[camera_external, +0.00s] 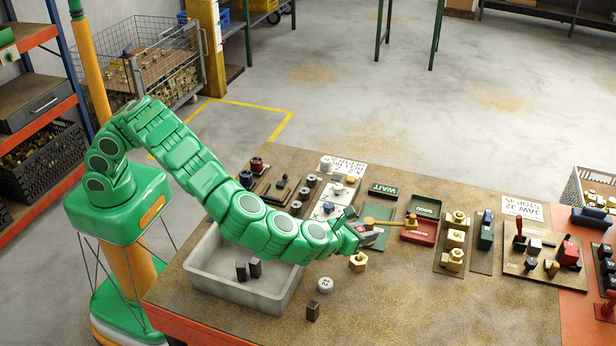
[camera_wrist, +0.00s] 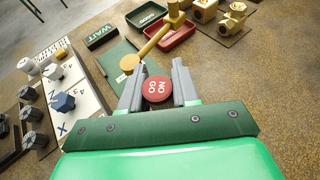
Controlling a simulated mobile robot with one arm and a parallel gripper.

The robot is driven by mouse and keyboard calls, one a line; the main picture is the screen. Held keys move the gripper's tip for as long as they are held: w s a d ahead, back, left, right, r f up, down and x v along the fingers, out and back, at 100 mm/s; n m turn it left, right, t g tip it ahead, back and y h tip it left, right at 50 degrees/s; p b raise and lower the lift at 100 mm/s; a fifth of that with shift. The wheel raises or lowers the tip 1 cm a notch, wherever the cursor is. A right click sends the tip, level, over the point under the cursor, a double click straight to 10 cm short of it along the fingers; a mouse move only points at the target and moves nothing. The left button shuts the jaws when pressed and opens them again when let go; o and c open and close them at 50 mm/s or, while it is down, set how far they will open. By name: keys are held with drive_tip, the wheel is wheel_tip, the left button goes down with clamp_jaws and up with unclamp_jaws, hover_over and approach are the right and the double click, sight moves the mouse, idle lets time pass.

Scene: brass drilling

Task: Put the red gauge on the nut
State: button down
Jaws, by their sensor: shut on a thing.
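The red gauge (camera_wrist: 157,89), a round disc with "NO GO" on its face, is held between the two grey fingers of my gripper (camera_wrist: 158,86) in the wrist view. In the external view my gripper (camera_external: 367,236) hangs above the table, and the gauge is small there and mostly covered. A brass nut (camera_external: 358,262) sits on the bare table just in front of the gripper, toward the camera, apart from it. I cannot make out this nut in the wrist view, where my gripper may cover it.
A brass handled tool (camera_external: 385,222) lies beyond my gripper, with its head at the red tray (camera_external: 420,233). A green GOOD tray (camera_external: 426,207) and a WAIT tray (camera_external: 383,190) are behind. A grey bin (camera_external: 205,278) stands left; a grey cylinder (camera_external: 325,285) stands near the nut.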

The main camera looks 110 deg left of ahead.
drive_tip(key=shift+f, duration=0.1)
drive_tip(key=shift+w+f, duration=0.15)
drive_tip(key=shift+w, duration=0.05)
drive_tip(key=shift+f, duration=1.65)
drive_tip(key=c, duration=0.8)
unclamp_jaws()
drive_tip(key=shift+f, duration=0.1)
